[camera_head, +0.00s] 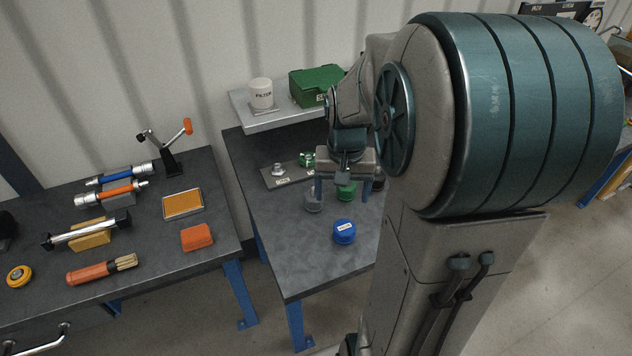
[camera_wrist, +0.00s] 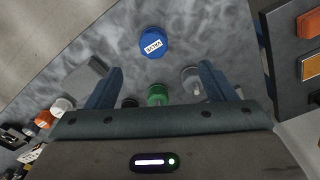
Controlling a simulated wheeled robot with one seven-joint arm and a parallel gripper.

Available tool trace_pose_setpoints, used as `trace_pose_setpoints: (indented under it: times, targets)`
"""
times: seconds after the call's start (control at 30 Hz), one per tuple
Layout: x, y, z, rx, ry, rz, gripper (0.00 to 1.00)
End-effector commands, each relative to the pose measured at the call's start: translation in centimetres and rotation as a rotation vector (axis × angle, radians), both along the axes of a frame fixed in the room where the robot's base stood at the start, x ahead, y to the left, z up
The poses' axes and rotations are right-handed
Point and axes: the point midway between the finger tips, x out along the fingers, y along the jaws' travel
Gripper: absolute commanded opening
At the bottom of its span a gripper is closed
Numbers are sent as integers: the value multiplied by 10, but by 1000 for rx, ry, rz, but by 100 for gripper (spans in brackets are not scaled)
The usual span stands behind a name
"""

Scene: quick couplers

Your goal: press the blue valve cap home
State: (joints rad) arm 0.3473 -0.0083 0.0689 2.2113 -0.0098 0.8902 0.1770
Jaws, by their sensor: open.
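The blue cap (camera_head: 344,231) with a white label stands on the dark grey table, near its front part. It also shows in the wrist view (camera_wrist: 154,42), ahead of the fingertips, with nothing touching it. My gripper (camera_head: 342,192) is open and empty above the table, behind the blue cap in the head view. In the wrist view its two fingers (camera_wrist: 160,80) are spread apart. A plate with a metal fitting (camera_head: 278,169) and a green fitting (camera_head: 306,159) lies behind my gripper. I cannot tell which fitting the blue cap matches.
A green cap (camera_head: 346,191) and a grey cap (camera_head: 313,201) stand close to my fingers. A raised shelf (camera_head: 280,119) at the back holds a white filter (camera_head: 261,94) and a green box (camera_head: 316,86). The table is clear around the blue cap. Another bench with tools is at left.

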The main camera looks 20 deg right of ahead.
Motion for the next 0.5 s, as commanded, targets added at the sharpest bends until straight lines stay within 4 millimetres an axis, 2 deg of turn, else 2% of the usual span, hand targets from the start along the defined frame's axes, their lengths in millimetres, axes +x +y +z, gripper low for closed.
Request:
trace_pose_setpoints:
  times: [0.1,0.2,0.37,0.5]
  targets:
    - [12,-19,-13,15,29,-67,77]
    - [16,-27,-19,21,41,-95,77]
    - [18,-30,-36,26,49,-107,77]
    - [17,-29,-65,26,51,-105,77]
